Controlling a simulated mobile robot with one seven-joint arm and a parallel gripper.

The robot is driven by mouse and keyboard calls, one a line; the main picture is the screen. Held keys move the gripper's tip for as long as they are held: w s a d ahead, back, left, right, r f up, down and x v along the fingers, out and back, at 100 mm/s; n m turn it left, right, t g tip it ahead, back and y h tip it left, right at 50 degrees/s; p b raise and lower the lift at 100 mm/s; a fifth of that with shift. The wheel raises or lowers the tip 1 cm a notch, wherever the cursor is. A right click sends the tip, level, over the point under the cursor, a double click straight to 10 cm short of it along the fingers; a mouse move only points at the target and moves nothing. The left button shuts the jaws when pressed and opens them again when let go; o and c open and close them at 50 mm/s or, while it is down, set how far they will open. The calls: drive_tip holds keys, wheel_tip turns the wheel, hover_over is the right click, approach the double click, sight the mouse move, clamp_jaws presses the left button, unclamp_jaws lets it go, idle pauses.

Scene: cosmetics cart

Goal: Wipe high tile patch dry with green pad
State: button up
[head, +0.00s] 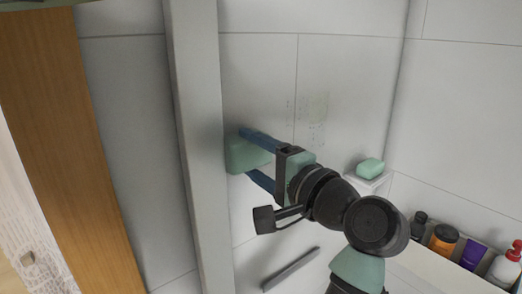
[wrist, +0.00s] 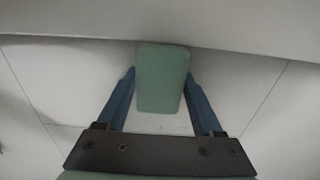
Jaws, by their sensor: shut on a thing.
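The green pad (head: 246,153) is a soft green block held between the blue fingers of my gripper (head: 258,158). In the head view it is up near the grey vertical post, left of the wet tile patch, in front of or against the tile wall; contact is not clear. In the wrist view the pad (wrist: 162,78) sits between both fingers of my gripper (wrist: 161,88).
A pale vertical post (head: 195,140) stands just left of the pad. A green soap-like block (head: 370,167) rests on a small corner shelf. Several bottles, including an orange jar (head: 443,238), stand on a ledge at lower right. A grey bar (head: 291,269) is low on the wall.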

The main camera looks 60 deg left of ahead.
drive_tip(key=shift+s+a+r+p, duration=0.1)
drive_tip(key=shift+s+r+p, duration=0.05)
drive_tip(key=shift+r+p, duration=0.35)
drive_tip(key=shift+s+a+r+p, duration=0.1)
drive_tip(key=shift+s+r+p, duration=0.05)
drive_tip(key=shift+r+p, duration=0.3)
drive_tip(key=shift+w+d+r, duration=0.1)
drive_tip(key=shift+w+r, duration=0.15)
drive_tip(key=shift+w, duration=0.55)
drive_tip(key=shift+w+f, duration=0.25)
drive_tip(key=shift+w, duration=0.8)
drive_tip(key=shift+w+a, duration=0.15)
drive_tip(key=shift+w, duration=0.7)
drive_tip(key=shift+w+a, duration=0.15)
drive_tip(key=shift+w, duration=0.7)
drive_tip(key=shift+w+a, duration=0.15)
drive_tip(key=shift+w, duration=1.1)
drive_tip(key=shift+w+a, duration=0.15)
drive_tip(key=shift+w, duration=1.05)
drive_tip(key=shift+w+a, duration=0.15)
drive_tip(key=shift+w, duration=1.2)
drive_tip(key=shift+w+a, duration=0.15)
drive_tip(key=shift+w, duration=1.15)
drive_tip(key=d, duration=0.6)
drive_tip(key=shift+w, duration=0.35)
